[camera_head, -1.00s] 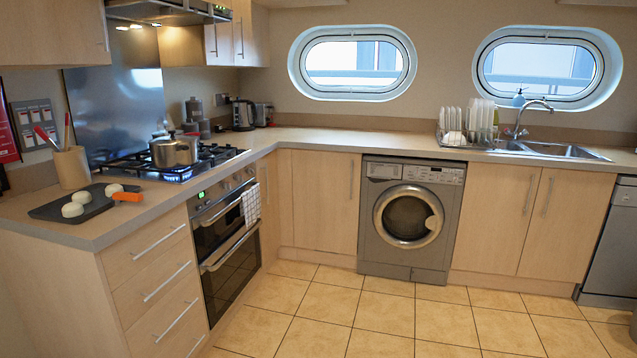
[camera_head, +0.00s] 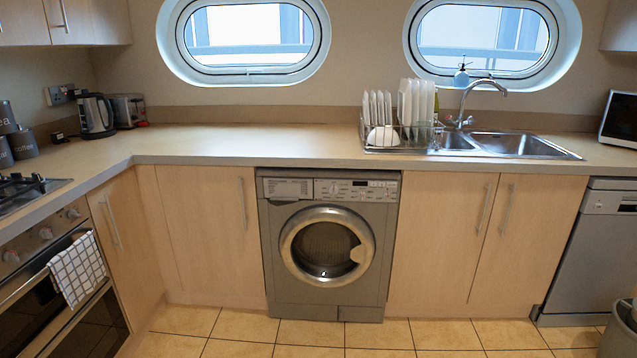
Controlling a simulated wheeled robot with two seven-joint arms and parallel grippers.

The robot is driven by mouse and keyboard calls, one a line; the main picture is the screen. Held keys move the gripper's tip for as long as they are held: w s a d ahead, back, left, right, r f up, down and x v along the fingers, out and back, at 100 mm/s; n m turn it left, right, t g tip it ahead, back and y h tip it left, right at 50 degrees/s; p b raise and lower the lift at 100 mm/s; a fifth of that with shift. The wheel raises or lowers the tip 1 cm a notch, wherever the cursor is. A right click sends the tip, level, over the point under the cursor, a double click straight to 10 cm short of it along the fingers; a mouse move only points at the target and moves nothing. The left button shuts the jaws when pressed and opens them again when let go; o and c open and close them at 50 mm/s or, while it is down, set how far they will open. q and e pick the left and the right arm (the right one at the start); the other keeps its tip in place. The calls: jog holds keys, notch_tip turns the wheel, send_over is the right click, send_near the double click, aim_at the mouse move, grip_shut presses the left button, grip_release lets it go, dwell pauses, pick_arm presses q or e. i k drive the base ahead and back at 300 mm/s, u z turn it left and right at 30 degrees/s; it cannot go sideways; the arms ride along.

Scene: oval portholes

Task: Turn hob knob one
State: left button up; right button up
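The hob (camera_head: 28,192) shows only in part at the left edge, with a bit of black pan support on it. Below it, the oven front (camera_head: 50,262) carries several round silver knobs: a far knob (camera_head: 73,213), a middle knob (camera_head: 45,233) and a near knob (camera_head: 11,256). I cannot tell which of them is knob one, and more of the panel may lie beyond the left edge. Neither of my grippers is in view.
A checked towel (camera_head: 78,270) hangs on the oven handle. A kettle (camera_head: 96,116) stands on the worktop (camera_head: 250,144), which is clear up to the dish rack (camera_head: 400,138). A washing machine (camera_head: 328,245) faces tiled floor (camera_head: 300,333). A grey bin (camera_head: 618,335) is at bottom right.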

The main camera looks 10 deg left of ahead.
aim_at(35, 177)
jog(key=u, duration=0.4)
jog(key=i, duration=2.5)
jog(key=u, duration=1)
